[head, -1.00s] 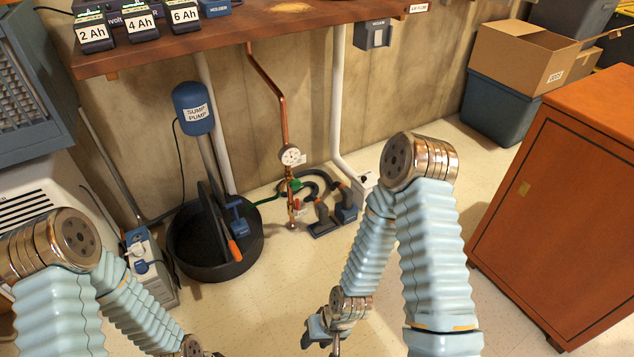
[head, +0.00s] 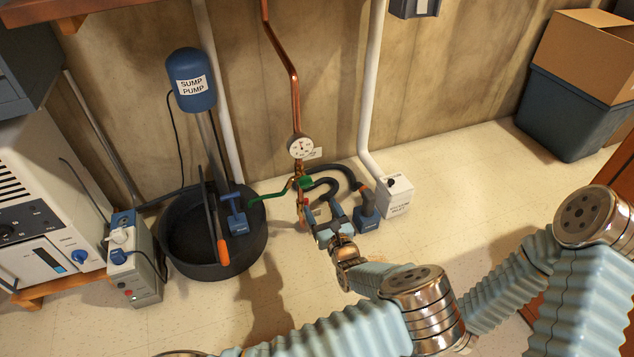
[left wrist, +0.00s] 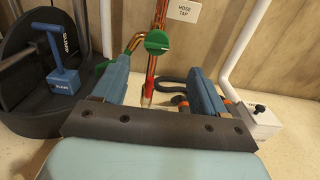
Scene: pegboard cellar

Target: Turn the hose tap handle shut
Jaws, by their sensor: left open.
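The hose tap is on the copper pipe (head: 293,85) at the wall, below a round gauge (head: 301,147). Its round green handle (left wrist: 157,42) faces me in the left wrist view and shows small in the head view (head: 305,182). My left gripper (head: 325,225) is open, in front of and below the tap in the head view. In the left wrist view its blue fingers (left wrist: 157,68) stand apart on either side of the pipe. The green handle shows just beyond the fingertips, between them, and appears untouched. My right gripper is out of view.
A black tub (head: 178,250) with the sump pump (head: 191,80) stands left of the tap. A green hose (head: 268,195) runs toward it. Black hoses (head: 345,173), a blue tool and a white box (head: 397,196) lie close on the right. Open floor lies in front.

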